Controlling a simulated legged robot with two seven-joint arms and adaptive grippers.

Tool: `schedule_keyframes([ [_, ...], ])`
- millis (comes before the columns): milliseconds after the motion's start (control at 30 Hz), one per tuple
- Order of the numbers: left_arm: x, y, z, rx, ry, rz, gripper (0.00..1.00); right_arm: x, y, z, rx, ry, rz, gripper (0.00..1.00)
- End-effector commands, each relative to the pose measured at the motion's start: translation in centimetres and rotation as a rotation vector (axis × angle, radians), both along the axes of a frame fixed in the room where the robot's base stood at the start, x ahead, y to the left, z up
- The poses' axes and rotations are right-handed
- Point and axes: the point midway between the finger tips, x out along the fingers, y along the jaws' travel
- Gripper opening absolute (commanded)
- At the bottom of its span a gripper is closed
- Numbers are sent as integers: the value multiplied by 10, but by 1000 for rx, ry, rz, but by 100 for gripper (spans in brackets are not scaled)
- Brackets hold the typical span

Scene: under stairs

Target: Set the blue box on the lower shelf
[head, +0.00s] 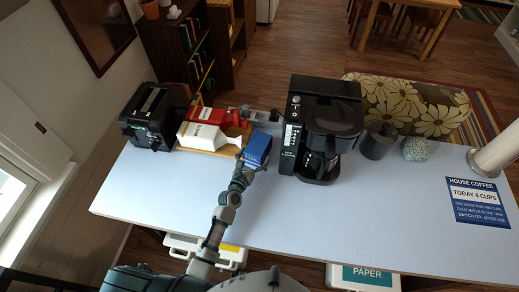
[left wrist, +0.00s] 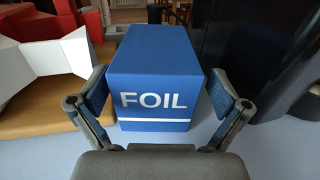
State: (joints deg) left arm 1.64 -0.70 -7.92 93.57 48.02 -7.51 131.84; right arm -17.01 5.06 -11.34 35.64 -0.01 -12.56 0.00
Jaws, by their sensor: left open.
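The blue box (head: 257,149), marked FOIL, stands on the pale table, between a white carton and the coffee maker. In the left wrist view the blue box (left wrist: 160,85) faces me squarely. My left gripper (head: 247,165) is at the near side of the box. In the left wrist view my left gripper (left wrist: 159,110) is open, with one finger on each side of the box's front; I cannot tell whether they touch it. I cannot pick out for certain which surface is the lower shelf. My right gripper does not show.
A white carton (head: 202,135) and red items (head: 210,115) sit on a wooden board left of the box. A black coffee maker (head: 322,125) stands close on the right. A black machine (head: 155,117) is at the left end. The table's front middle (head: 300,215) is clear.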

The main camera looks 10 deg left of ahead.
Motion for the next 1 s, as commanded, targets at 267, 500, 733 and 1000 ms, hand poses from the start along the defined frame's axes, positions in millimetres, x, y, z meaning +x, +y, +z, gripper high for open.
schedule_keyframes([
  [267,24,-6,0,2,0,0,100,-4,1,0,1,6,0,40],
  [500,24,-7,0,2,0,0,80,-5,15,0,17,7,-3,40],
  [733,24,-7,1,2,-1,0,31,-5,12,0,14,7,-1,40],
  [1000,24,-6,2,1,-2,0,23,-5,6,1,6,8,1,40],
])
